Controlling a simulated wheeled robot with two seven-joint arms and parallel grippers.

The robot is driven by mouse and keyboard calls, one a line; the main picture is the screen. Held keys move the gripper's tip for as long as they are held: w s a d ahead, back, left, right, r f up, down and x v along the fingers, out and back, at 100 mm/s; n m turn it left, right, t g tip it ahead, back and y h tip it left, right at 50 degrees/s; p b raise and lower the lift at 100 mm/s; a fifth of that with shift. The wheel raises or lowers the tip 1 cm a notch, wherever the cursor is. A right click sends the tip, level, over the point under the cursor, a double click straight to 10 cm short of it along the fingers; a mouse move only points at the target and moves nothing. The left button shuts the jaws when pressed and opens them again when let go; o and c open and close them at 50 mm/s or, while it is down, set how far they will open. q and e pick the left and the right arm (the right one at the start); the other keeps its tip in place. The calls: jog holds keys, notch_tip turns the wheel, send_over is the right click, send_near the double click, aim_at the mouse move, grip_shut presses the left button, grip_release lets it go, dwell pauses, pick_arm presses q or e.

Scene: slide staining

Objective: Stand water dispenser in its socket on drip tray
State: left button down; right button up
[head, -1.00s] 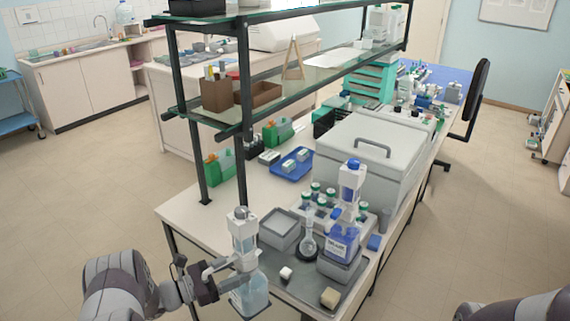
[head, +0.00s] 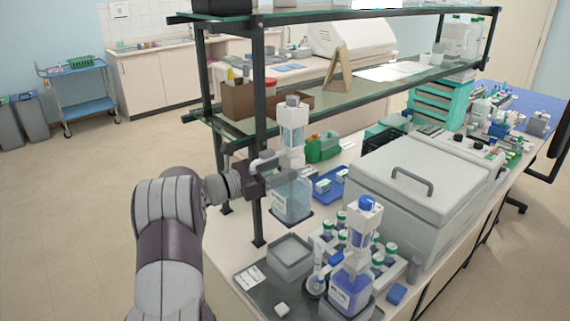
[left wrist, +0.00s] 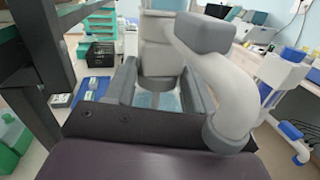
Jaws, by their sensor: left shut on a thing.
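My left gripper (head: 278,180) is shut on the water dispenser, a clear bottle (head: 292,200) with pale blue liquid and a tall white top (head: 292,138). It holds the dispenser roughly upright, raised beside the shelf post. In the left wrist view the white body (left wrist: 160,50) stands between the two grey fingers. The dark grey drip tray (head: 252,296) lies on the near end of the bench. An empty square grey socket (head: 290,256) with a raised rim sits on it, below the dispenser in the picture. My right gripper is out of view.
A blue-liquid dispenser (head: 352,285) stands right of the socket, with a flask (head: 316,283) between them. A rack of green-capped bottles (head: 390,262) is behind. The black shelf post (head: 259,150) is close left of the held dispenser. A big grey lidded box (head: 410,205) stands right.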

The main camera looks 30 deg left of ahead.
aim_at(276, 210)
pick_arm(q)
notch_tip(276, 210, down, 8)
jog(key=shift+a+r, duration=0.1)
jog(key=shift+a, duration=0.05)
notch_tip(276, 210, down, 3)
jog(key=b, duration=0.3)
jog(key=shift+b, duration=0.4)
jog(key=shift+f+b, duration=0.45)
jog(key=shift+b, duration=0.45)
jog(key=shift+f, duration=0.1)
jog(key=shift+b, duration=0.9)
jog(key=shift+b, duration=1)
